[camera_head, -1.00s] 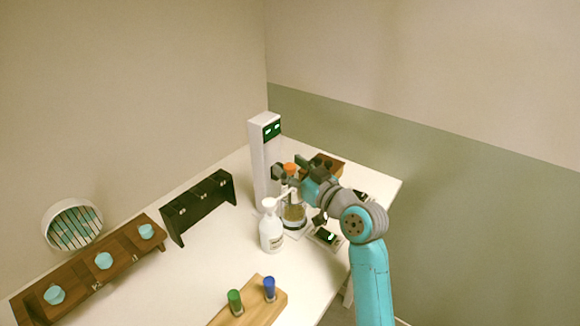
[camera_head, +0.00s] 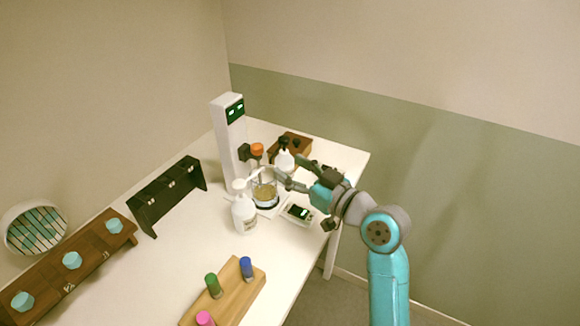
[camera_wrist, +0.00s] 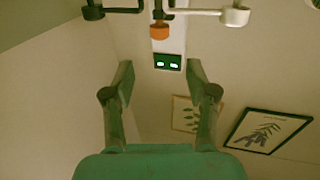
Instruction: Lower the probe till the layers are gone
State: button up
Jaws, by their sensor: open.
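A white tower (camera_head: 232,145) with a green display (camera_head: 235,110) stands on the table and carries an arm with an orange knob (camera_head: 257,149). A glass beaker (camera_head: 264,193) with amber-brown liquid stands below it on a pale plate. The probe shaft and any layers in the liquid are too small to tell. My gripper (camera_head: 288,172) is open and empty, to the right of the knob and beaker. In the wrist view, my two fingers (camera_wrist: 157,80) are spread wide, with the orange knob (camera_wrist: 159,31) beyond them near the top.
A white pump bottle (camera_head: 244,210) stands left of the beaker, and another white bottle (camera_head: 286,161) behind it. A small device with a display (camera_head: 299,212) sits at the right. A wooden rack (camera_head: 236,290) with coloured vials is in front. A dark rack (camera_head: 168,195) stands left.

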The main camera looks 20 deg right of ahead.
jog(key=shift+r, duration=0.1)
jog(key=c, duration=0.5)
jog(key=shift+w+d+r+n+g+y, duration=0.1)
jog(key=shift+w+r+n+g+y, duration=0.15)
jog(key=shift+r, duration=0.2)
jog(key=shift+w+d+r+n+g+y, duration=0.15)
jog(key=shift+w+r, duration=0.15)
jog(key=shift+r, duration=0.15)
grip_shut()
notch_tip(320, 180, up, 7)
jog(key=d+n+g+y, duration=0.2)
jog(key=g, duration=0.2)
jog(key=w+a+f, duration=0.5)
jog(key=w+f, duration=0.1)
jog(key=w, duration=0.2)
jog(key=shift+w+a+f, duration=0.15)
jog(key=shift+a+f, duration=0.15)
jog(key=shift+a, duration=0.1)
jog(key=shift+f, duration=2.15)
